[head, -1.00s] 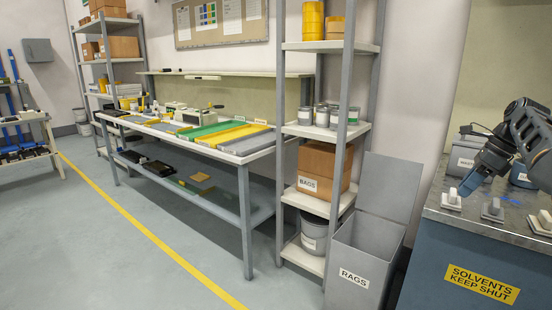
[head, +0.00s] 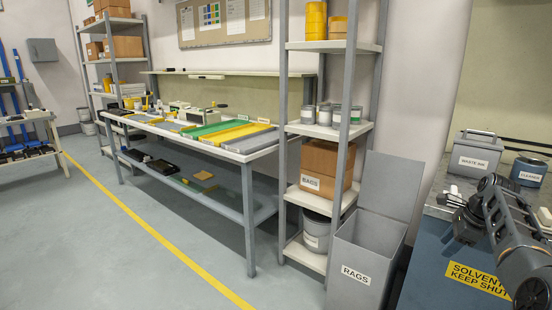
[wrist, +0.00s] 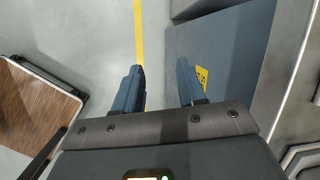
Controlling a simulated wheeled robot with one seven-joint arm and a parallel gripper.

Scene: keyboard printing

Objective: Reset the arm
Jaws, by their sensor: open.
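My arm (head: 510,235) is folded at the right edge of the head view, in front of the solvents cabinet (head: 424,262). My gripper (wrist: 160,72) shows in the wrist view with its two blue-grey fingers apart and nothing between them. The fingers point over grey floor and beside the blue cabinet side, which carries a yellow label (wrist: 201,77). I cannot make out the fingertips clearly in the head view. My arm hides part of the cabinet top and of the yellow sign (head: 477,279).
A waste ink container (head: 475,158) and a thinner tin (head: 529,170) stand on the cabinet. The rags bin (head: 357,272) has its lid up. A shelf rack (head: 330,129) and workbench (head: 245,156) stand further left. The floor (head: 120,250) left is clear.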

